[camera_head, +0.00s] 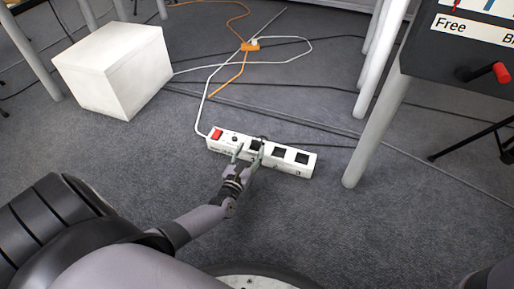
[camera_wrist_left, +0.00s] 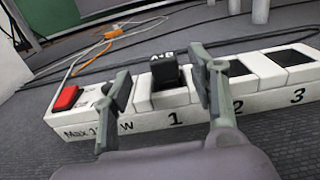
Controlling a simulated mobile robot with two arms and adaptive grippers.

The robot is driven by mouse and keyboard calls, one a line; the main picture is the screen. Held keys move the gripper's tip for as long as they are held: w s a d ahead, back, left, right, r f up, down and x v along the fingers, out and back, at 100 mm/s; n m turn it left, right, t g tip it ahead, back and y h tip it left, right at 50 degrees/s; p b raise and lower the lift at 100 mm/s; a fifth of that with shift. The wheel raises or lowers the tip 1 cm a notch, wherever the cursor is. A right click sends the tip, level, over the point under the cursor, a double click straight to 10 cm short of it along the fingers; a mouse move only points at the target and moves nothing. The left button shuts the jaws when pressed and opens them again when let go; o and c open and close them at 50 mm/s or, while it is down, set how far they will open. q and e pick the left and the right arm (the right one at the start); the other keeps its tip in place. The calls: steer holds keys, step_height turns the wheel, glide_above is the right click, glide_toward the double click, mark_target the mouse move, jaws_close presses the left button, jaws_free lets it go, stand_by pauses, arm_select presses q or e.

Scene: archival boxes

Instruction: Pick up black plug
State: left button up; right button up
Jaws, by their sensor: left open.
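The black plug (camera_wrist_left: 165,72) sits in the socket marked 1 of a white power strip (camera_wrist_left: 70,120) in the left wrist view. In the head view the black plug (camera_head: 256,145) is small and partly behind a finger. The white power strip (camera_head: 303,172) lies on the carpet, with a red switch at its left end. My left gripper (camera_head: 248,156) is open at the strip. In the left wrist view its fingers (camera_wrist_left: 163,84) stand on either side of the plug, with gaps visible. I cannot tell whether the fingers touch the strip. My right gripper is not in view.
A white box (camera_head: 120,75) stands on the floor at the upper left. A white table leg (camera_head: 375,135) rises right of the strip. White, orange and black cables cross the carpet behind it. A dark panel with a red handle (camera_head: 501,72) is at the upper right.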

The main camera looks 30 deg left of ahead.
mark_target(255, 143)
arm_select(q)
steer(key=shift+w+a, duration=0.15)
steer(key=shift+w, duration=0.45)
steer(key=b+x, duration=0.1)
steer(key=x, duration=0.1)
steer(key=b+x, duration=0.2)
steer(key=shift+w+f, duration=0.15)
steer(key=shift+f, duration=0.1)
steer(key=shift+w+r, duration=0.15)
steer(key=shift+w, duration=0.3)
steer(key=shift+c, duration=0.5)
jaws_close()
steer(key=shift+r, duration=0.1)
